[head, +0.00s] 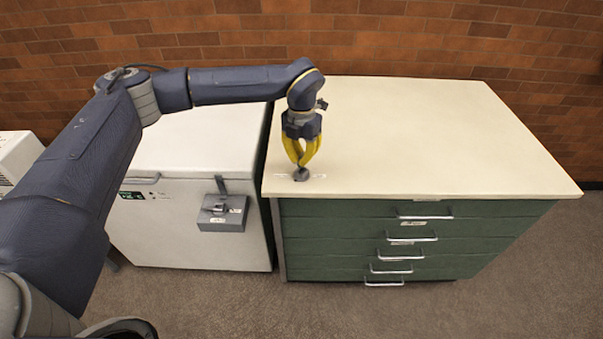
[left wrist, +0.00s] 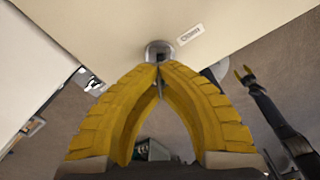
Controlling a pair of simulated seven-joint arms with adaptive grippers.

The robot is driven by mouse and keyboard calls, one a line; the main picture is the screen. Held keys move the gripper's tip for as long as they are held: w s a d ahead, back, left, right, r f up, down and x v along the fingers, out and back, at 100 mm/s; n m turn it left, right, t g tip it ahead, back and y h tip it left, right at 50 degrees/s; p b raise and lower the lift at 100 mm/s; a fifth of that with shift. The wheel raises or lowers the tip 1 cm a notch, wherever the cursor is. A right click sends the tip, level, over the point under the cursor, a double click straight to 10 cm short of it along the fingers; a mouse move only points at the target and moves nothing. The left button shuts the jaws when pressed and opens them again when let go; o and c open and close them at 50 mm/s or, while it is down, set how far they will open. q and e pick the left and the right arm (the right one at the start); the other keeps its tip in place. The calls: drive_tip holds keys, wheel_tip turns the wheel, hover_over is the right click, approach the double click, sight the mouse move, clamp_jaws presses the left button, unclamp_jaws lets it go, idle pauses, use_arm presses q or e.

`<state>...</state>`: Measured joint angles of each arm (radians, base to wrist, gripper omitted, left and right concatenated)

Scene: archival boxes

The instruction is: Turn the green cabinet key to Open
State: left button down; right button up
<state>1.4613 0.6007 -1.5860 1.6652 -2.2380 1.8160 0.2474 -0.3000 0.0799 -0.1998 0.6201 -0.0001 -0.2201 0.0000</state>
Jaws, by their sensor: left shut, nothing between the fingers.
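The green cabinet (head: 330,235) has a pale top (head: 420,130). A small dark grey key knob (head: 301,175) stands on that top near its front left corner, between small pale labels. The left wrist view shows the round knob (left wrist: 160,47) and one label (left wrist: 190,35), whose word I cannot read surely. My left gripper (head: 302,165) points down at the knob, its yellow fingertips together and empty. The fingertips (left wrist: 158,66) overlap the knob's edge in the wrist view; I cannot tell whether they touch.
A white chest (head: 190,140) with a grey latch box (head: 222,214) stands left of the green cabinet. Drawer handles (head: 425,216) stick out from the cabinet front. A brick wall (head: 400,40) runs behind. The rest of the pale top is clear.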

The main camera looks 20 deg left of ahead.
use_arm(q)
drive_tip(key=shift+n, duration=0.8)
drive_tip(key=n, duration=0.5)
drive_tip(key=shift+n, duration=1)
drive_tip(key=n, duration=0.4)
drive_tip(key=shift+n, duration=1.4)
